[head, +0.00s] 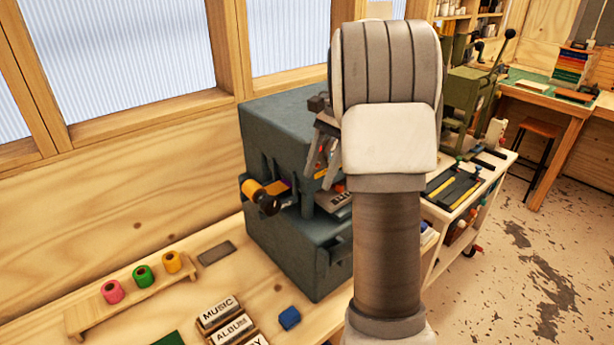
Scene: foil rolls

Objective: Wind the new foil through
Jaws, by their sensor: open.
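A blue-grey press (285,130) stands on the wooden bench against the wall. An orange-gold foil roll (257,190) sits on its left side, with a dark round end facing me. A purple patch shows just behind that roll. Pink (112,292), green (143,276) and yellow (173,262) rolls stand in a row on a wooden rack (135,300) at the lower left. My arm covers the right part of the press and the middle of the view.
A grey plate (216,252), a blue block (290,318) and word blocks such as MUSIC (217,312) lie on the bench front. A white tool cart (462,205) and a green lever machine (468,95) stand right.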

